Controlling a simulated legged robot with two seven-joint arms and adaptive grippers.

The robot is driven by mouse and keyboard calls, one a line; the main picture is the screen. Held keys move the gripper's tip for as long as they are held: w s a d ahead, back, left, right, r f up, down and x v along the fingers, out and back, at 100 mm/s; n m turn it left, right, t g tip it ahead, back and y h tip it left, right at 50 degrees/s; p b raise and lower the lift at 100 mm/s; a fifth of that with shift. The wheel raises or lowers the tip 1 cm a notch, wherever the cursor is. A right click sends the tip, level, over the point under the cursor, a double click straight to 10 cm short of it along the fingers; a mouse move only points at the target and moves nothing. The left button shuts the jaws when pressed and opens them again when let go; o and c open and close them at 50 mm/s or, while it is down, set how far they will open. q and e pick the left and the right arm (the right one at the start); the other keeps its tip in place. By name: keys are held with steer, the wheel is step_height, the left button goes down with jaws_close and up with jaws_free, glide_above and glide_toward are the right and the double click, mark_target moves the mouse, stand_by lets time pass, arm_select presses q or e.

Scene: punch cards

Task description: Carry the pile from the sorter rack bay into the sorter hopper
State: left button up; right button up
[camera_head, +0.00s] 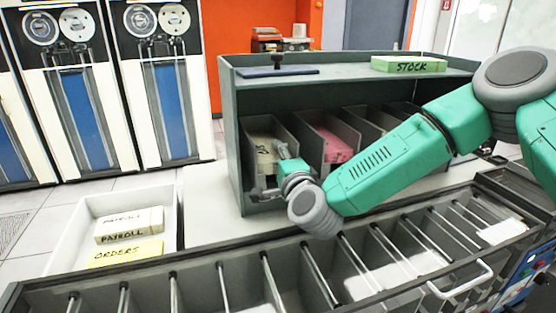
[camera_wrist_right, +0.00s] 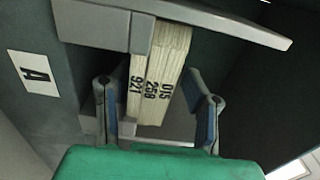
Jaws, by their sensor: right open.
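The pile (camera_wrist_right: 165,70) is a block of cream cards with black numbers on its edge, standing in a bay next to a white label "A". It also shows in the head view (camera_head: 262,136), in the leftmost bay of the grey-green sorter rack (camera_head: 228,110). My right gripper (camera_wrist_right: 157,112) is open, with one finger on each side of the pile's near end and visible gaps on both sides. In the head view my right gripper (camera_head: 272,172) is at the mouth of that bay, partly hidden by its own wrist. My left gripper is not in view. I cannot tell which part is the sorter hopper.
A pink pile (camera_head: 330,138) lies in the neighbouring bay. A green STOCK block (camera_head: 408,64) and a dark flat plate with a knob (camera_head: 277,71) are on the rack top. The divided sorter pockets (camera_head: 235,280) run along the front. A white tray (camera_head: 60,240) holds PAYROLL and ORDERS blocks.

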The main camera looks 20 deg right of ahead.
steer(key=shift+a+r, duration=0.1)
steer(key=shift+r, duration=0.35)
steer(key=shift+r, duration=0.15)
steer(key=shift+s+r, duration=0.1)
steer(key=shift+r, duration=0.05)
steer(key=shift+s+r, duration=0.1)
steer(key=shift+r, duration=0.05)
stand_by(0.4)
steer(key=s, duration=0.7)
steer(key=shift+d, duration=0.2)
stand_by(0.5)
